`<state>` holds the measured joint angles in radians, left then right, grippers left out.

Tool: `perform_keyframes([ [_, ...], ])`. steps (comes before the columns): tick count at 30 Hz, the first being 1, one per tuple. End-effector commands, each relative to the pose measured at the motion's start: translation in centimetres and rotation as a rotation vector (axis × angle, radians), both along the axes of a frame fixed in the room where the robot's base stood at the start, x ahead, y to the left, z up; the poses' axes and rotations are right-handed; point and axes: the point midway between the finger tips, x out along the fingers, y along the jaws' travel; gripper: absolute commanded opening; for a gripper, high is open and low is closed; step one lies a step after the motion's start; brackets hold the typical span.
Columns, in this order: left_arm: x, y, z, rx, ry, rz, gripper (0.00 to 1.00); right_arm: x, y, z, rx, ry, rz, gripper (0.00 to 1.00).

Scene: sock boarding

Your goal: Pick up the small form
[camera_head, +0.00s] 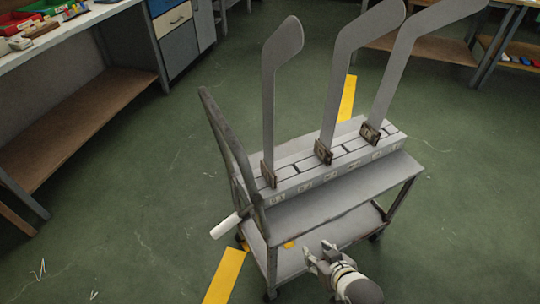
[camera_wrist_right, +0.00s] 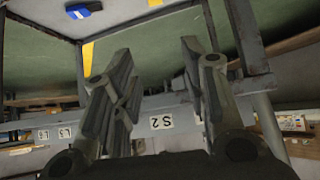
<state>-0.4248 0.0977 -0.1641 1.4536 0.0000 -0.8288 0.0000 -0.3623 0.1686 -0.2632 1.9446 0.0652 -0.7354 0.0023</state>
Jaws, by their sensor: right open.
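Three flat grey sock forms stand upright in the slotted block on a cart. The leftmost, shortest one, the small form (camera_head: 275,95), stands nearest the cart's handle. The middle form (camera_head: 335,90) and the right form (camera_head: 395,75) are taller. Each has a brown clamp-like base. My right gripper (camera_head: 318,250) is open and empty, low in front of the cart, apart from all the forms. In the right wrist view its spread fingers (camera_wrist_right: 157,65) frame an upside-down S2 label (camera_wrist_right: 162,121) on the block. My left gripper is not in view.
The cart's grey shelf (camera_head: 330,205) juts out between my right gripper and the block. The cart handle (camera_head: 228,140) rises on the left. A workbench (camera_head: 60,45) stands at far left. Green floor (camera_head: 130,200) around the cart is clear.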

Motion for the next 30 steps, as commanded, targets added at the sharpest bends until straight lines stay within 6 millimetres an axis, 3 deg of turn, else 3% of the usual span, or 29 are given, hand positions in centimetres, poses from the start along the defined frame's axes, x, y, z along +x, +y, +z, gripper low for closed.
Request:
perform_keyframes([
  [1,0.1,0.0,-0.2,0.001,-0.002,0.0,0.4,2.0,1.4,2.7,0.035,-0.106,0.027,0.4],
  [3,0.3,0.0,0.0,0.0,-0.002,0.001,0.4,3.9,3.0,5.9,0.082,-0.226,0.058,0.4],
  [7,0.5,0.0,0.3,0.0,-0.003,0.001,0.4,6.3,5.0,9.2,0.15,-0.391,0.096,0.4],
  [12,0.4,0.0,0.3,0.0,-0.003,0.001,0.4,8.5,6.5,10.9,0.219,-0.56,0.131,0.4],
  [18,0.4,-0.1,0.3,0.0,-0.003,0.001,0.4,9.6,7.2,12.3,0.269,-0.683,0.154,0.4],
  [30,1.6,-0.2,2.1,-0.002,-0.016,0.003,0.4,14.2,9.7,12.5,0.279,-0.705,0.155,0.4],
])
